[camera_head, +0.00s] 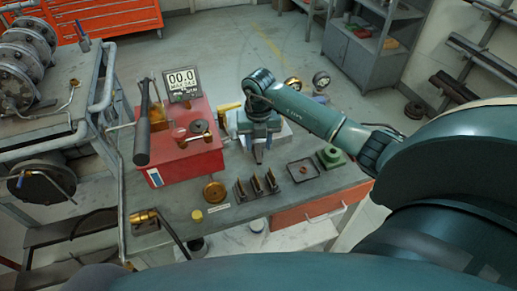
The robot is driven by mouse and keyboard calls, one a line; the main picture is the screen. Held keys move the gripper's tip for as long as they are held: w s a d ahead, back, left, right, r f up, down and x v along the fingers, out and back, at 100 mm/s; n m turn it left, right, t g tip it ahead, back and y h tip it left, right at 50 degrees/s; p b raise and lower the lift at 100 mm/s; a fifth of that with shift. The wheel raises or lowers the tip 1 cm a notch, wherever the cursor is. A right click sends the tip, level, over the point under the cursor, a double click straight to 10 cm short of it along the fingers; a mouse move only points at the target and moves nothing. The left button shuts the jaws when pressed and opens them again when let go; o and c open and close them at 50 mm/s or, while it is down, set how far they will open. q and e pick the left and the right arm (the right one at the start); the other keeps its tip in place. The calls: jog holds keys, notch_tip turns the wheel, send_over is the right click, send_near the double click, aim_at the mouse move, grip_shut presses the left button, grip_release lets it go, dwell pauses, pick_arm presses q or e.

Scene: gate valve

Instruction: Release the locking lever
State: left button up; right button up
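A red box-shaped unit (190,158) stands on the grey workbench (235,205). A long lever with a thick black handle (142,135) stands upright at its left side; I cannot tell for certain that this is the locking lever. My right gripper (258,155) points down just right of the red unit, apart from the black-handled lever. Its fingers are small and dark, so their opening is unclear. My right arm hides part of the bench behind it. My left gripper is not in view.
A display reading 00.0 (182,83) stands behind the red unit. A brass disc (214,191), a slotted rack (257,188), a dark tray (303,170) and a green part (330,157) lie along the bench front.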

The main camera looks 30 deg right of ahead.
aim_at(259, 155)
jog(key=shift+f, duration=2)
jog(key=shift+c, duration=0.4)
grip_shut()
